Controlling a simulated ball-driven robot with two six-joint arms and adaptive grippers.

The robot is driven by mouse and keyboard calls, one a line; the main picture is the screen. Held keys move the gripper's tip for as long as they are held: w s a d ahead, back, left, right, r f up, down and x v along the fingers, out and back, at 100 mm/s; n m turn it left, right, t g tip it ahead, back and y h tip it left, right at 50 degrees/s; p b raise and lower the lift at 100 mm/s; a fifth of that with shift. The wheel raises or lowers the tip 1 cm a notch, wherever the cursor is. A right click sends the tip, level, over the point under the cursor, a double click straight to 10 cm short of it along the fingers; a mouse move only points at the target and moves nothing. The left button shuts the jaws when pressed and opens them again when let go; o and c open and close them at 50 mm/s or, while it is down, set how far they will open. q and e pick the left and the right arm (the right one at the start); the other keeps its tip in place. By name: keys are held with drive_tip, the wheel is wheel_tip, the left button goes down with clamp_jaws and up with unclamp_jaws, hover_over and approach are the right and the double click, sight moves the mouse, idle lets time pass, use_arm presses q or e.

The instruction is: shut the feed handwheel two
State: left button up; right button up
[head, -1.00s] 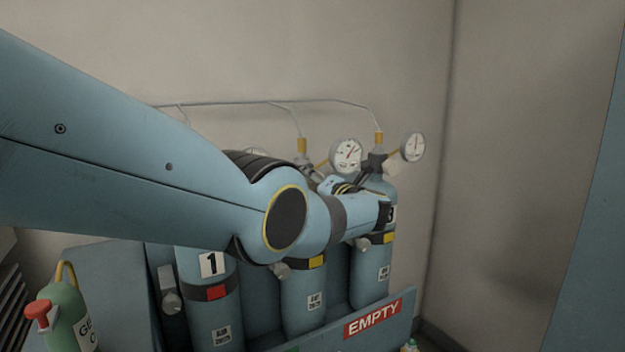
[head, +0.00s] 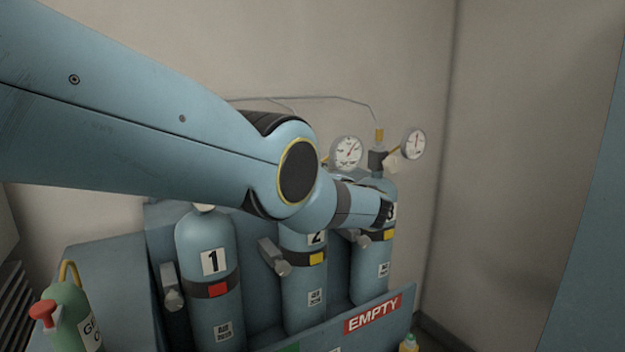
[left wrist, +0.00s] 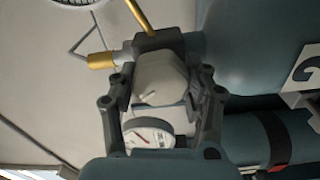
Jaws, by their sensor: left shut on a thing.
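Cylinder two (head: 304,295) stands in the rack between cylinders one and three. Its valve top and handwheel are hidden behind my left arm in the head view. In the left wrist view, a pale faceted handwheel (left wrist: 160,77) sits on a dark valve block, beside a cylinder with a partly cut-off number that looks like a 2 (left wrist: 305,73). My left gripper (left wrist: 161,90) is shut on this handwheel, one dark finger on each side. In the head view the gripper itself is hidden by the arm. My right gripper is not in view.
Cylinder one (head: 208,258) and cylinder three (head: 370,270) flank it. Round gauges (head: 346,152) and (head: 413,143) stand above, with a thin pipe along the wall. The rack front carries an EMPTY sign (head: 373,314). A green bottle (head: 72,315) stands at lower left.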

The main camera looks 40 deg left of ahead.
use_arm(q)
drive_tip(key=shift+f+m, duration=0.2)
drive_tip(key=shift+m, duration=0.2)
drive_tip(key=o, duration=0.9)
drive_tip(key=shift+o, duration=1.4)
drive_tip(key=shift+r, duration=0.1)
